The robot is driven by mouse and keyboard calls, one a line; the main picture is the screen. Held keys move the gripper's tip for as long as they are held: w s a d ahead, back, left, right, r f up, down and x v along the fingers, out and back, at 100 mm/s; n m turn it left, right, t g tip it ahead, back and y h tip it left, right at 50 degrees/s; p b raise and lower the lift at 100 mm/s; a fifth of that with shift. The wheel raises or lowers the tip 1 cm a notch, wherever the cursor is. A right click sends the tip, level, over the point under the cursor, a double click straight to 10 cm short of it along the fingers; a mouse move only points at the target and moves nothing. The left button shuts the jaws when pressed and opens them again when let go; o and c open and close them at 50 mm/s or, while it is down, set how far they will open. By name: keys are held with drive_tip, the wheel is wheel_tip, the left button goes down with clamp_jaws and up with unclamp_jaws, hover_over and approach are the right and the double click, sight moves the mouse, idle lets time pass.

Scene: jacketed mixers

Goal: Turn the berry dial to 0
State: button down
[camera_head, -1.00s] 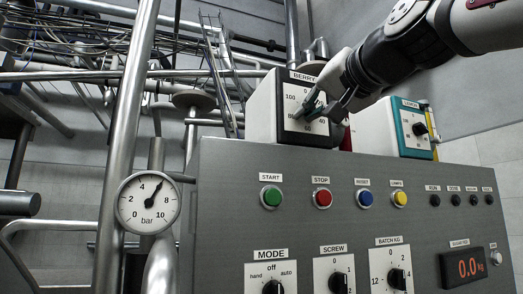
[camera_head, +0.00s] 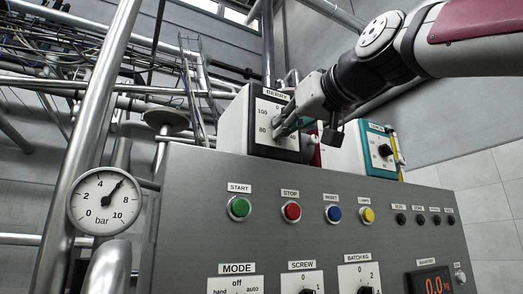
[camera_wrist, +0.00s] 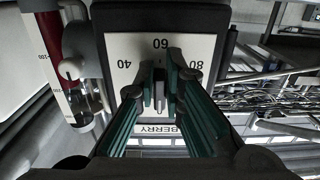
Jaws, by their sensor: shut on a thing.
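The berry dial (camera_head: 266,107) is a white scale plate in a dark frame on the front of a white box, labelled BERRY, standing on top of the grey cabinet. My gripper (camera_head: 283,130) reaches it from the right and covers the lower right of its face. In the wrist view the dial plate (camera_wrist: 119,48) appears upside down, with 40, 60 and 80 readable. There my gripper's teal fingers (camera_wrist: 160,92) are shut on the grey knob (camera_wrist: 160,104) at the middle of the dial. The fingers hide much of the knob, and I cannot tell which number it points to.
A second, teal-framed dial box (camera_head: 378,150) stands to the right. The cabinet panel (camera_head: 200,185) below carries green, red, blue and yellow buttons and several knobs. A pressure gauge (camera_head: 104,201) and steel pipes are at the left.

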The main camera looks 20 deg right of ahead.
drive_tip(key=shift+w+f, duration=0.1)
drive_tip(key=shift+f, duration=0.05)
drive_tip(key=c, duration=1.7)
unclamp_jaws()
drive_tip(key=s, duration=0.4)
drive_tip(key=s+d, duration=0.1)
drive_tip(key=s, duration=0.3)
drive_tip(key=s+d, duration=0.1)
drive_tip(key=s, duration=0.3)
drive_tip(key=shift+d, duration=0.15)
drive_tip(key=shift+w, duration=0.1)
wheel_tip(320, 180, down, 26)
drive_tip(key=a+m+g+h+p, duration=0.1)
drive_tip(key=a+g+h+p, duration=0.2)
drive_tip(key=g, duration=0.4)
drive_tip(key=s+f+g+p, duration=0.1)
drive_tip(key=s+f+g, duration=0.1)
drive_tip(key=s+f, duration=0.2)
drive_tip(key=s+f+m+g+p, duration=0.1)
drive_tip(key=s+f+g, duration=0.1)
drive_tip(key=f, duration=0.9)
drive_tip(key=s+d+f+g+p, duration=0.1)
drive_tip(key=s+f+g+p, duration=0.1)
drive_tip(key=s+f, duration=0.3)
drive_tip(key=shift+s+f, duration=0.2)
drive_tip(key=shift+f, duration=0.4)
drive_tip(key=shift+s+f, duration=0.15)
drive_tip(key=shift+f, duration=0.4)
